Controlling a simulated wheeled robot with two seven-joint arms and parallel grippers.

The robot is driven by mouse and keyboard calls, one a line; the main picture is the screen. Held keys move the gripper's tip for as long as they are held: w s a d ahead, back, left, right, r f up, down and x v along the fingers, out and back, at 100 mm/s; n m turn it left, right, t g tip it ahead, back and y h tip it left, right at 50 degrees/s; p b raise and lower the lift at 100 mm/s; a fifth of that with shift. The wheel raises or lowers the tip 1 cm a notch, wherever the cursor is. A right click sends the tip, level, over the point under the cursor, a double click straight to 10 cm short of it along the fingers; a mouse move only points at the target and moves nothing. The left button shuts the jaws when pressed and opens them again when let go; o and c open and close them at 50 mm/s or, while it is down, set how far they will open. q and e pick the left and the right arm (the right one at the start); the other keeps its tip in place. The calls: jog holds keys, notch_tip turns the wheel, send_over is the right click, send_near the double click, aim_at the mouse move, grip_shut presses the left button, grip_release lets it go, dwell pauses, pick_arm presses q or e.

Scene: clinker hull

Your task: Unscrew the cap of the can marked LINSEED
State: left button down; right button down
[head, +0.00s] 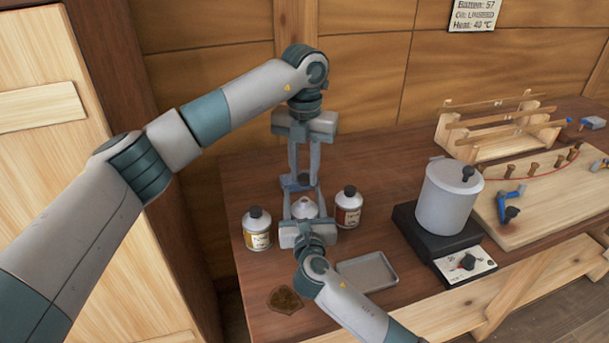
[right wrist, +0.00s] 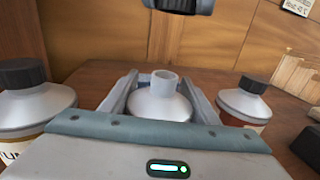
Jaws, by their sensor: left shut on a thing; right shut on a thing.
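The middle can (head: 305,208) stands between my right gripper's fingers (head: 302,214), and its label is hidden. In the right wrist view its grey shoulder and bare, open neck (right wrist: 164,82) show between the fingers (right wrist: 163,100). My left gripper (head: 300,181) points down above this can, shut on a dark cap (head: 304,179), clear of the neck. The dark cap also shows at the top edge of the right wrist view (right wrist: 172,5). A can with a yellowish label (head: 257,229) stands to the left and a can with a red-brown label (head: 348,208) to the right, both with black caps on.
A grey tray (head: 367,271) and a dark brown patch (head: 285,299) lie near the front. A pot (head: 448,197) stands on a hotplate (head: 466,264) to the right. A wooden rack (head: 497,125) and a pegged board (head: 540,195) are farther right. A placard (head: 474,14) hangs behind.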

aim_at(305, 215)
jog(key=c, duration=0.6)
grip_release()
jog(key=s, duration=0.8)
jog(key=s+d+b, duration=0.1)
jog(key=s, duration=0.3)
